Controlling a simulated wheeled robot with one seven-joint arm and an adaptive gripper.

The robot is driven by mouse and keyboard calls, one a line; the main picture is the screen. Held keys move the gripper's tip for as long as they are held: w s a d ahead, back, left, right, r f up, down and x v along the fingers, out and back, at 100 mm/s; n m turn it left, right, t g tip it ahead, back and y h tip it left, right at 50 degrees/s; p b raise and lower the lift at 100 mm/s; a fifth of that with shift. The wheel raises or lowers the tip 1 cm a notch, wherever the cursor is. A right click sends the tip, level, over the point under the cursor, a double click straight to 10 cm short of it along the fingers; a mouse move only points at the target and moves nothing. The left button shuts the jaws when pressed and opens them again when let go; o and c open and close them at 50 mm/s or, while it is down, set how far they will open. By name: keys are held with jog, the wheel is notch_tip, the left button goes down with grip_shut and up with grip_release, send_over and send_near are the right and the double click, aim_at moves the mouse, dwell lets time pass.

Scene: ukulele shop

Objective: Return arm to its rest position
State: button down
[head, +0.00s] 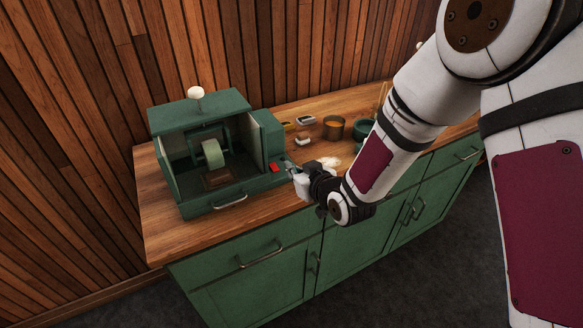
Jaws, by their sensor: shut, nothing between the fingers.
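My arm reaches in from the right in the head view, over the front of a green cabinet with a wooden top. My gripper (288,166) is shut and empty. It is just right of the green machine's front right corner, close to a small red button or block (275,168). Whether the fingers touch the machine or the counter I cannot tell. My forearm hides part of the counter and cabinet front.
The green machine (172,184) with a pale wheel (213,153) stands at the counter's left. Behind my gripper are an amber-filled cup (334,127), a green pot (362,129) and small items. The wooden counter (163,237) is bare at its front left. Plank walls stand behind.

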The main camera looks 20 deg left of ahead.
dwell(0.3)
jog(key=d+r+m+h, duration=0.2)
jog(key=d+r+h, duration=0.1)
jog(key=d+r, duration=0.75)
jog(key=d+r+m+h, duration=0.2)
jog(key=d+r+h, duration=0.35)
jog(key=d, duration=0.75)
jog(key=s+d+r+m, duration=0.3)
jog(key=s+d+r, duration=0.4)
jog(key=s+d, duration=0.3)
jog(key=s+d+r+m+g, duration=0.1)
jog(key=s+d, duration=0.2)
jog(key=s, duration=0.4)
jog(key=s+d+m+g+h, duration=0.1)
jog(key=s+d+g, duration=0.1)
jog(key=s, duration=0.6)
jog(key=shift+s+d+r+m, duration=0.15)
jog(key=shift+d+r+m, duration=0.25)
jog(key=shift+d, duration=0.1)
jog(key=shift+h, duration=0.25)
